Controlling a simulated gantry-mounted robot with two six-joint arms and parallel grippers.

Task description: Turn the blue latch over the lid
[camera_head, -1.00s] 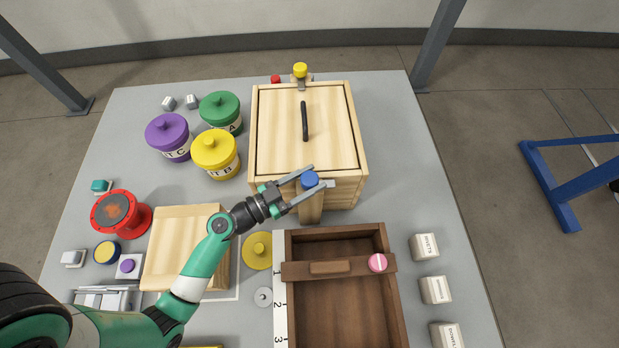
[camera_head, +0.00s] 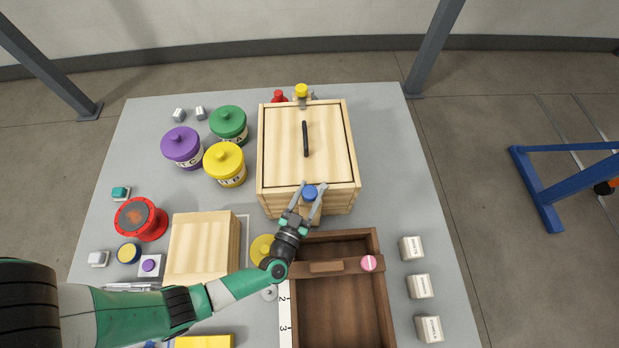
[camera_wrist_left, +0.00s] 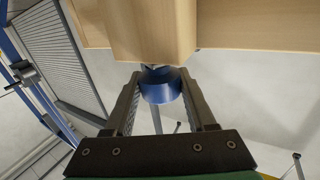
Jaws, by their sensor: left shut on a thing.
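The wooden box's lid (camera_head: 330,150) is down and has a black handle (camera_head: 305,139). The blue latch knob (camera_head: 309,192) is at the middle of the box's front edge. My left gripper (camera_head: 313,187) reaches it from the front, one finger on each side, and is shut on the knob. The left wrist view shows the blue knob (camera_wrist_left: 160,88) between the fingers, below a wooden part of the box. The fingers largely hide the latch's bar, so I cannot tell its direction. My right gripper is not in view.
A yellow-knobbed latch (camera_head: 302,91) is at the box's back edge. Green (camera_head: 229,122), purple (camera_head: 182,146) and yellow (camera_head: 225,163) canisters stand left of the box. An open brown tray (camera_head: 335,310) lies in front, with several pale blocks to its right.

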